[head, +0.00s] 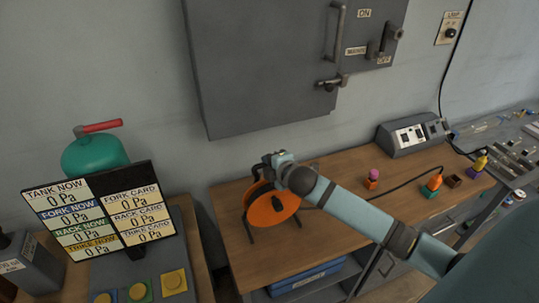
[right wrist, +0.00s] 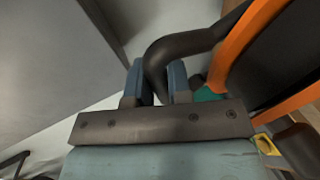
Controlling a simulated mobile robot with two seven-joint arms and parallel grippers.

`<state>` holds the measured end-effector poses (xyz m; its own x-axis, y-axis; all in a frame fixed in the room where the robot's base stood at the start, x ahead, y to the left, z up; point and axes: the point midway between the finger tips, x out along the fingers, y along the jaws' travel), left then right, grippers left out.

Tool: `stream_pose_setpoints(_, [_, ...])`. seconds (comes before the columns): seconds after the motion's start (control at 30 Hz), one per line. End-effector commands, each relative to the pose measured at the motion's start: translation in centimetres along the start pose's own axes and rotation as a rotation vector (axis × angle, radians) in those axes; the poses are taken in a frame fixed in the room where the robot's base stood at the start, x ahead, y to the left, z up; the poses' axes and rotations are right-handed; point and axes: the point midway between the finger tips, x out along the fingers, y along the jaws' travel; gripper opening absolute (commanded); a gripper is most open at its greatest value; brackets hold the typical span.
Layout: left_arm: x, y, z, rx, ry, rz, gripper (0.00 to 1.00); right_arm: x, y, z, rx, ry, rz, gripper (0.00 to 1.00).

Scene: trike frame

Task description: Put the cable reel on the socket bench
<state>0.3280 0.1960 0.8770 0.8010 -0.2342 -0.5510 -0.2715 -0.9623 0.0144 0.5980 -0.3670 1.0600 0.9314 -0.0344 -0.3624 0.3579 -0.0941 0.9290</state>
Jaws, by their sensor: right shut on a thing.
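The cable reel (head: 272,209) is an orange disc with a dark hub and a dark tube frame. In the head view it is at the left part of the wooden bench (head: 330,242), which carries sockets and plugs; I cannot tell whether its feet touch the top. My right gripper (head: 271,163) is at the top of the reel. In the right wrist view my right gripper (right wrist: 155,82) is shut on the reel's black tube handle (right wrist: 178,46), with the orange rim (right wrist: 240,45) to the right. My left gripper is not in view.
A grey wall cabinet (head: 280,60) hangs above the bench. A grey socket box (head: 412,134) and several coloured plugs, such as an orange one (head: 434,183), stand to the right. A display board (head: 100,212) and a green tank (head: 93,155) are at left. Mid-bench is clear beneath my arm.

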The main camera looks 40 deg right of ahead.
Motion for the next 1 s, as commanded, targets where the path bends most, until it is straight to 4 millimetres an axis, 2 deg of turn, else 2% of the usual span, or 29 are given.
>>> stream_pose_setpoints(0.1, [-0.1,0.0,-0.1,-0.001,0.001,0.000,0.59,0.4,-0.9,0.1,0.002,0.001,0.004,0.00])
stream_pose_setpoints(0.3, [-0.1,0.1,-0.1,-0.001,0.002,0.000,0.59,0.5,-1.1,0.1,0.000,0.001,0.005,0.00])
stream_pose_setpoints(0.33, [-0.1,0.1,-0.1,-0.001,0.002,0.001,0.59,0.5,-1.4,0.1,0.000,0.000,-0.001,0.21])
stream_pose_setpoints(0.43, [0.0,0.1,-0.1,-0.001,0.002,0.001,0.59,0.5,-1.4,0.1,0.000,0.000,-0.001,0.44])
stream_pose_setpoints(0.77, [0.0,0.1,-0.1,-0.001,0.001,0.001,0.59,0.2,-1.3,0.1,-0.001,0.000,0.000,0.44])
stream_pose_setpoints(0.87, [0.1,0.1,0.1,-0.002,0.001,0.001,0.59,-0.8,-1.4,0.1,-0.001,0.001,-0.001,0.44])
stream_pose_setpoints(1.0, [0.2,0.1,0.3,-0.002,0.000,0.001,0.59,-3.5,-1.5,0.1,-0.002,0.001,0.000,0.44])
